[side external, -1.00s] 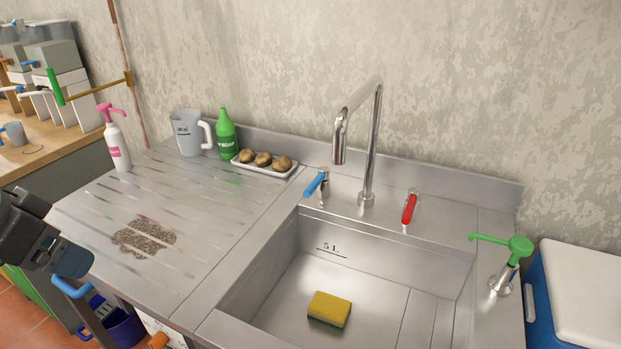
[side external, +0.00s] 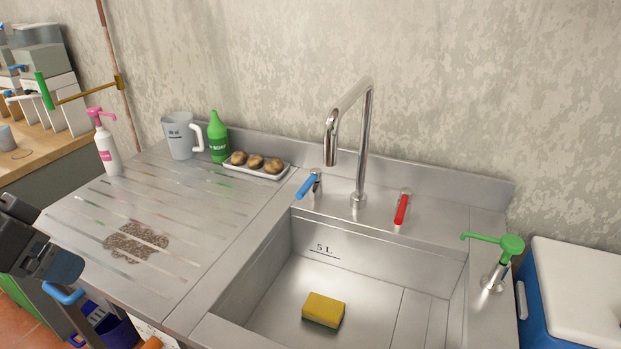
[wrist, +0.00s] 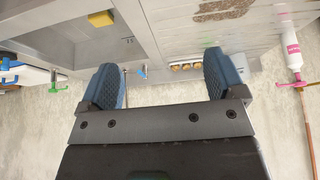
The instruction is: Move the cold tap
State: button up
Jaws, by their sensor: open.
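The cold tap (side external: 308,186) has a blue lever, slanting down to the left, on the sink's back ledge left of the spout. It also shows as a small blue lever (wrist: 141,71) between my fingers in the wrist view, at some distance beyond them. My gripper (wrist: 162,66) is open and empty, its two dark blue padded fingers wide apart. In the side view my gripper (side external: 64,266) is at the left edge, in front of the drainboard and well away from the tap. Its fingers are only partly visible there.
The tall steel spout (side external: 362,140) and red-levered tap (side external: 402,207) stand right of the cold tap. A tray of potatoes (side external: 257,165), green bottle (side external: 219,138) and jug (side external: 180,136) stand to its left. A yellow sponge (side external: 323,309) lies in the sink. A green pump (side external: 497,245) stands right.

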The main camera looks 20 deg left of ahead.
jog(key=shift+c, duration=0.3)
jog(key=shift+w, duration=0.15)
jog(key=shift+c, duration=0.8)
jog(key=w+d+m+t, duration=0.1)
jog(key=w, duration=0.3)
jog(key=w+d+m+t+h, duration=0.1)
jog(key=w+d, duration=0.1)
jog(key=w, duration=0.2)
jog(key=w+d+m, duration=0.1)
jog(key=w, duration=0.3)
jog(key=shift+w+d+r+t, duration=0.1)
jog(key=shift+d+t, duration=0.1)
jog(key=shift+t, duration=0.2)
jog(key=c, duration=0.6)
jog(key=w+d+f+m+t, duration=0.1)
jog(key=w, duration=0.2)
jog(key=w+d+m+t, duration=0.1)
jog(key=w+d, duration=0.1)
jog(key=w, duration=0.1)
jog(key=w+d+f+m+t+h, duration=0.1)
jog(key=w, duration=0.3)
jog(key=shift+d+f, duration=0.25)
jog(key=shift+f, duration=0.1)
jog(key=m+t+y, duration=0.2)
jog(key=m+t, duration=0.3)
jog(key=t, duration=0.2)
send_near(297, 199)
jog(key=w, duration=1.2)
jog(key=shift+r, duration=0.15)
